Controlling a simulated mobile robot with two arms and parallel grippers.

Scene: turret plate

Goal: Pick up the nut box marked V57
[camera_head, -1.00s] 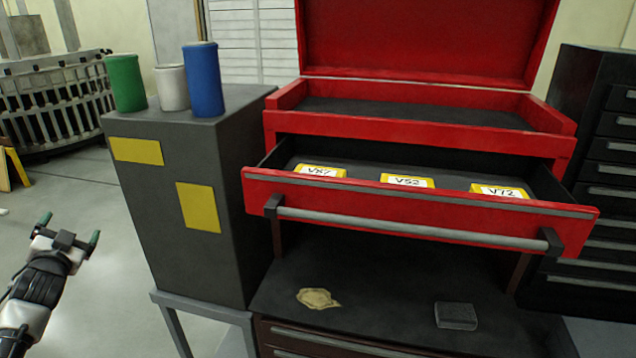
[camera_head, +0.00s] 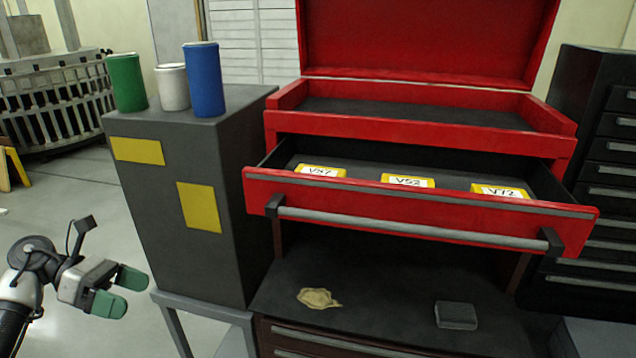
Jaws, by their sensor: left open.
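Three yellow nut boxes with white labels lie in the open red drawer (camera_head: 420,208). The left box (camera_head: 320,171) has a label that looks like V57, though its middle digit is blurred. The middle box (camera_head: 407,181) reads V52 and the right box (camera_head: 500,190) reads V72. The drawer front hides the lower parts of the boxes. My left gripper (camera_head: 121,291), with green fingertips, is open and empty at the lower left, well away from the drawer and left of the grey cabinet. My right gripper is out of view.
A dark grey cabinet (camera_head: 145,215) bearing green, white and blue cylinders (camera_head: 205,80) stands between my left gripper and the drawer. The drawer's bar handle (camera_head: 410,225) sticks out in front. Below, a tan rag (camera_head: 318,298) and a dark block (camera_head: 456,315) lie on a dark surface.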

